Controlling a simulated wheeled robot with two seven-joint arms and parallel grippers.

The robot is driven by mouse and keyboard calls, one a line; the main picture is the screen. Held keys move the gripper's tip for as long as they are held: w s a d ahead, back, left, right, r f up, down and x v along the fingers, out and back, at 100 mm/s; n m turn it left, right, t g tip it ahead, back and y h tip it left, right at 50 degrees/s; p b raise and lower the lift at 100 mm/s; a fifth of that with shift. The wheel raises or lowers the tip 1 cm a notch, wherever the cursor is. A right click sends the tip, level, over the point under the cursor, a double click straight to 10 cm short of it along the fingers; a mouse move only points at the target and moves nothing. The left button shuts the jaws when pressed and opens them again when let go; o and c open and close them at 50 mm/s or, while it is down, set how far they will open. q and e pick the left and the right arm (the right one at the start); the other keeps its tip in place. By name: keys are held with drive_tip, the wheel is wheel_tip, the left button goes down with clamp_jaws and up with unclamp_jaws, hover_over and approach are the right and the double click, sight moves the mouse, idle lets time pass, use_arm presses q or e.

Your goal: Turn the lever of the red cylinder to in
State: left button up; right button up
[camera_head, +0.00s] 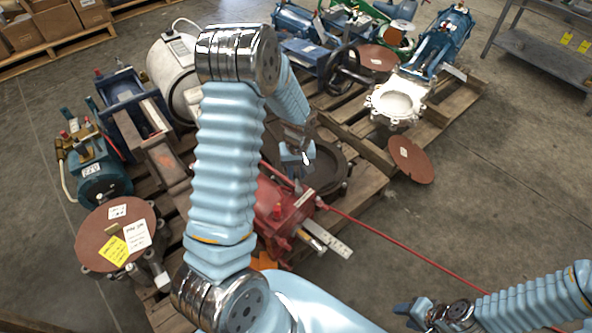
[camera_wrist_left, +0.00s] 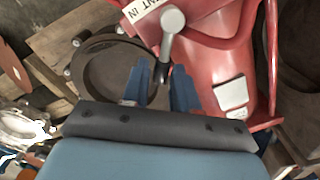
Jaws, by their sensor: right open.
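The red cylinder (camera_head: 283,208) lies on the pallet near the middle of the head view, partly hidden by my left arm. In the left wrist view its red body (camera_wrist_left: 225,65) fills the upper right. A grey lever (camera_wrist_left: 171,32) with a round end stands out from it, beside a white label (camera_wrist_left: 148,12) whose visible letters end in "IN". My left gripper (camera_wrist_left: 163,75) has its two blue fingers apart, with the lever's lower end seeming to lie between their tips; contact is unclear. My right gripper (camera_head: 418,312) is open and empty, low at the right over the floor.
A dark ring-shaped flange (camera_head: 325,172) lies beside the red cylinder. A thin red rod (camera_head: 400,243) reaches out over the floor. Blue and white machines crowd the wooden pallet (camera_head: 365,190). A metal bench (camera_head: 545,60) stands at the far right; the floor at right is clear.

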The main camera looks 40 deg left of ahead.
sight(297, 174)
use_arm(q)
drive_tip(key=shift+o, duration=1.1)
wheel_tip(297, 174, up, 14)
drive_tip(key=shift+p, duration=0.45)
drive_tip(key=shift+w+d+f, duration=0.1)
drive_tip(key=shift+d+f, duration=0.05)
drive_tip(key=shift+f, duration=0.05)
